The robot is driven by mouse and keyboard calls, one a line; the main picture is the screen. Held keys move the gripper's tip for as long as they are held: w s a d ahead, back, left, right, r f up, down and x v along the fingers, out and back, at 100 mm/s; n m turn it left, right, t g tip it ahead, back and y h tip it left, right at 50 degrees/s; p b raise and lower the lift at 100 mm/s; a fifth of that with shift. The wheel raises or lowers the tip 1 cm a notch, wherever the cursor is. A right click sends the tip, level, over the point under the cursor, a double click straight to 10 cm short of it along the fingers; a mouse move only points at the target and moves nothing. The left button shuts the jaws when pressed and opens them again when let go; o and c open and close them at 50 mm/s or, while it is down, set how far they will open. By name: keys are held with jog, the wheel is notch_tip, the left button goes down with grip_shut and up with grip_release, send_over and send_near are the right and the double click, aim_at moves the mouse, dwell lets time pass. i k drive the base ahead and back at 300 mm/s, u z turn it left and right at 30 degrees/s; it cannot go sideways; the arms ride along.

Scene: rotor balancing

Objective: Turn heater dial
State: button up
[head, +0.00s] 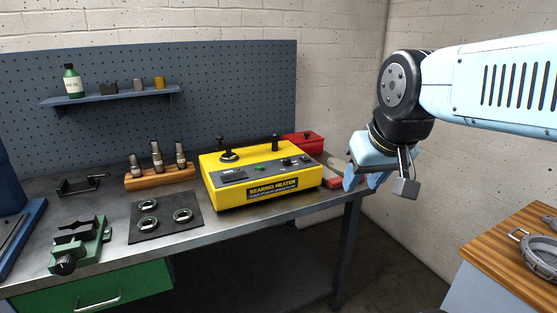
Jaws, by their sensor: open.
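The yellow bearing heater (230,196) stands on the bench, with a dark sloped panel facing front. The panel carries a display (232,175), a small green light or button (260,168) and small dark knobs (286,161) at its right end. I cannot tell which knob is the dial or where it points. Black posts rise from the heater's top. My gripper (364,182) is open, fingers pointing down, to the right of the heater near the bench's right end. It is apart from the heater and appears empty.
A red box (303,140) sits behind the heater's right side. A wooden block (160,176) with metal cylinders, a dark mat (164,229) with rings and a green vise (80,246) lie to the left. A wooden-topped cabinet (500,262) stands at right.

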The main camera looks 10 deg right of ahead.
aim_at(287, 161)
jog(key=u, duration=0.45)
jog(key=i, duration=1)
